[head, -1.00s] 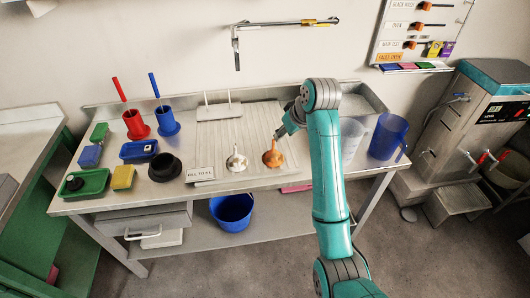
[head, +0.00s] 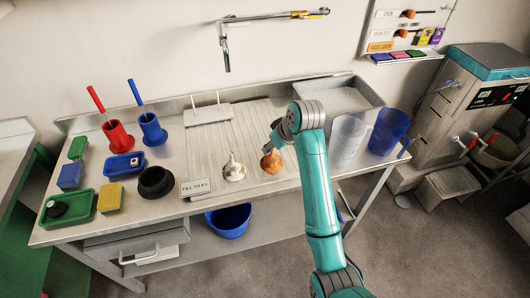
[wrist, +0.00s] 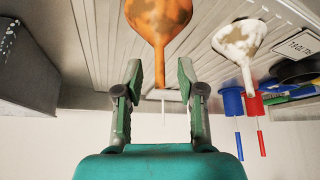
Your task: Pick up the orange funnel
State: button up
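The orange funnel (head: 271,163) stands cone down, stem up, on the ribbed draining area of the metal bench. In the wrist view the funnel (wrist: 158,16) shows its orange cone, worn in patches, at the top, with its thin stem running down between my fingers. My gripper (wrist: 159,78) is open, one finger on each side of the stem, with a visible gap on both sides. In the head view my gripper (head: 276,138) is just above the funnel, partly hidden by my arm.
A white funnel (head: 233,171) stands close on the left, with a small sign (head: 195,187) beyond it. On the right are a clear beaker (head: 346,140), a blue beaker (head: 388,131) and a sink (head: 340,97). A two-pronged rack (head: 207,112) stands behind.

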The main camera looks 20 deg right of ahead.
jog(key=shift+w+a+f, duration=0.1)
jog(key=shift+w+f, duration=0.1)
jog(key=shift+f, duration=0.2)
grip_shut()
jog(key=shift+r, duration=0.15)
